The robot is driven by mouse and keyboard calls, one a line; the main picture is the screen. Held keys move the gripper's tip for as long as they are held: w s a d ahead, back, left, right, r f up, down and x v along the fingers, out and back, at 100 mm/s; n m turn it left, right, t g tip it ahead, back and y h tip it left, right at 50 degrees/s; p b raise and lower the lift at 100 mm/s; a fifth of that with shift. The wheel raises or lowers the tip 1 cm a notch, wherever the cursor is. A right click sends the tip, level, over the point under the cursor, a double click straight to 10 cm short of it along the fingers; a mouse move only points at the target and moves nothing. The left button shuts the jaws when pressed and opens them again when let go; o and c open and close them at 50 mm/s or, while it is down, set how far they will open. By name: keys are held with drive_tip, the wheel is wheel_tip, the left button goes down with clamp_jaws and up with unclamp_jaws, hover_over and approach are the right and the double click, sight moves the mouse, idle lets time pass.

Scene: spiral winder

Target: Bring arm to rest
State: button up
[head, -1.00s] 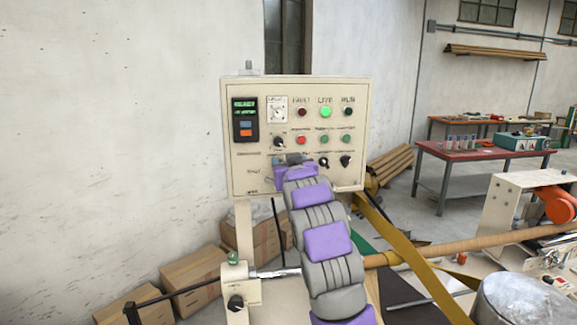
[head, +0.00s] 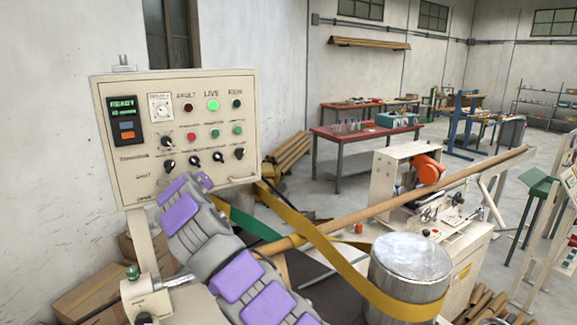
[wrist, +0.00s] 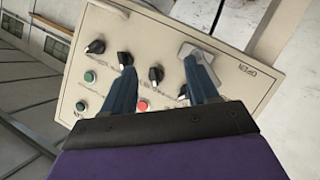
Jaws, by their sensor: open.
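My gripper (wrist: 162,88) is open in the wrist view, its two blue-grey fingers apart and nothing seen between them but the panel behind. It points at the cream control panel (wrist: 165,30), in front of its knobs and buttons; I cannot tell whether a fingertip touches it. In the head view the control panel (head: 215,110) stands at the left, with a READY display and a green lamp lit under LIVE. The gripper itself is hidden or too small to make out there.
A long cardboard tube (head: 340,222) runs across the winder, with yellow belts (head: 335,255) around a metal drum (head: 410,262). Cardboard boxes (head: 85,298) lie low at the left. A red-topped table (head: 365,138) stands behind. Open floor shows between table and winder.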

drive_tip(key=s+d+m+g+h, duration=0.1)
drive_tip(key=d+m+g+h, duration=0.5)
drive_tip(key=d, duration=1.9)
drive_tip(key=s+d+f+m+g+h, duration=0.2)
drive_tip(key=s+d+h, duration=0.1)
drive_tip(key=s+d, duration=1.25)
drive_tip(key=s+d+f+m+g+y, duration=0.1)
drive_tip(key=s+d+f+g, duration=0.15)
drive_tip(key=s, duration=0.55)
drive_tip(key=s+d+f+m+g+y, duration=0.1)
drive_tip(key=s+d+f, duration=0.25)
drive_tip(key=s, duration=0.45)
drive_tip(key=s+a+f+g+y, duration=0.2)
drive_tip(key=s+f, duration=0.4)
drive_tip(key=s, duration=0.6)
drive_tip(key=s+a+f+g+y, duration=0.2)
drive_tip(key=s+a+f, duration=0.3)
drive_tip(key=s, duration=0.7)
drive_tip(key=shift+s+f+n+y, duration=0.15)
drive_tip(key=shift+f+n+y, duration=0.15)
drive_tip(key=shift+f, duration=0.3)
drive_tip(key=shift+c, duration=0.4)
